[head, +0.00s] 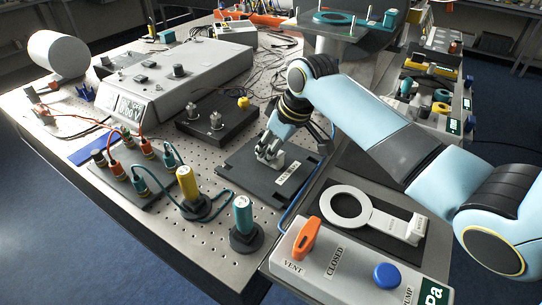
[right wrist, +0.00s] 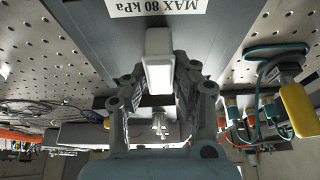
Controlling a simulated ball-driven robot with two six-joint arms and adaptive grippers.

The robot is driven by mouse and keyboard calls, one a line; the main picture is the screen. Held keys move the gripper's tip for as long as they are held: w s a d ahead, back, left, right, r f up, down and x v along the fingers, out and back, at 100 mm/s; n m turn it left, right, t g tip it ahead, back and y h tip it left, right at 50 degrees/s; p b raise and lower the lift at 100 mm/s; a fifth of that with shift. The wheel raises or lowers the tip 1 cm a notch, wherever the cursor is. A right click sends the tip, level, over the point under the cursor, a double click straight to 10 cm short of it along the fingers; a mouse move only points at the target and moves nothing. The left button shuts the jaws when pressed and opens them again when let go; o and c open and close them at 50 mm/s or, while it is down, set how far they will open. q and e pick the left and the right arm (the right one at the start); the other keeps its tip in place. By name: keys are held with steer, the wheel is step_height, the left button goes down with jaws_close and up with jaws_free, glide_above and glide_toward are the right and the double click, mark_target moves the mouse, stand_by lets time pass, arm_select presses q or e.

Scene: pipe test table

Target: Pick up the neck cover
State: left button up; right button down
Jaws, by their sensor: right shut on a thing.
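A small white, block-shaped piece, which I take to be the neck cover (right wrist: 159,62), sits between the fingers of my right gripper (head: 270,153). In the right wrist view one finger is on each side of it, and the gripper is shut on it. The gripper points down over a dark plate (head: 252,178) with a white label; the label reads "MAX 80 kPa" in the right wrist view. In the head view the fingers hide most of the piece. I cannot tell whether it touches the plate. My left gripper is not in view.
Right of the plate, a white ring-shaped part (head: 346,207) lies on a dark mat, behind a panel with an orange vent lever (head: 306,238) and a blue button (head: 387,277). Yellow (head: 188,184) and teal (head: 242,215) cylinders stand left. A grey instrument (head: 170,80) stands farther back.

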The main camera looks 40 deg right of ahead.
steer(key=shift+r, duration=0.15)
step_height(320, 180, up, 4)
steer(key=shift+w+r+b, duration=0.1)
steer(key=shift+b, duration=0.25)
steer(key=s+d+r, duration=0.6)
steer(key=s+d, duration=0.2)
steer(key=shift+s+r, duration=0.25)
steer(key=shift+r, duration=0.05)
